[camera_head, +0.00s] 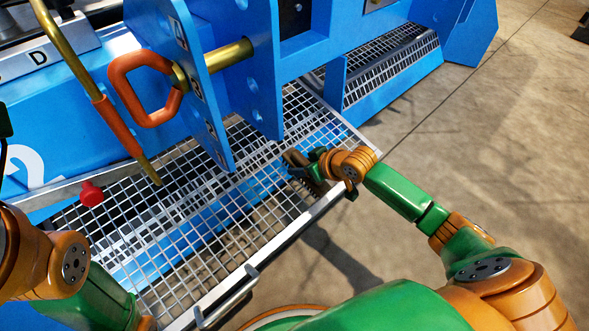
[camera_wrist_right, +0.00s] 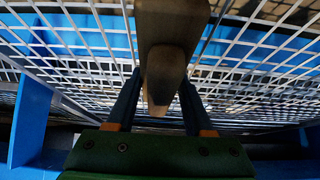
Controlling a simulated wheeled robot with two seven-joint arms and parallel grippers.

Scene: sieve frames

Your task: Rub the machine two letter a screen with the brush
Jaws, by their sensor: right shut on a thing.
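The wire mesh screen (camera_head: 183,243) lies in a pale frame beside the blue machine (camera_head: 70,130). A white mark, perhaps part of a numeral, shows on the machine's side. My right gripper (camera_head: 308,170) is at the screen's right part, close over the mesh. It is shut on the brush, whose brown handle (camera_wrist_right: 165,45) stands between the fingers in the right wrist view. The mesh (camera_wrist_right: 75,40) fills the background there.
A blue upright plate (camera_head: 205,100) with letter labels stands over the screen. An orange loop handle (camera_head: 145,88), an orange-and-brass rod (camera_head: 118,125) and a red knob (camera_head: 91,194) are at left. Another grate (camera_head: 390,70) is behind. Bare concrete lies right.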

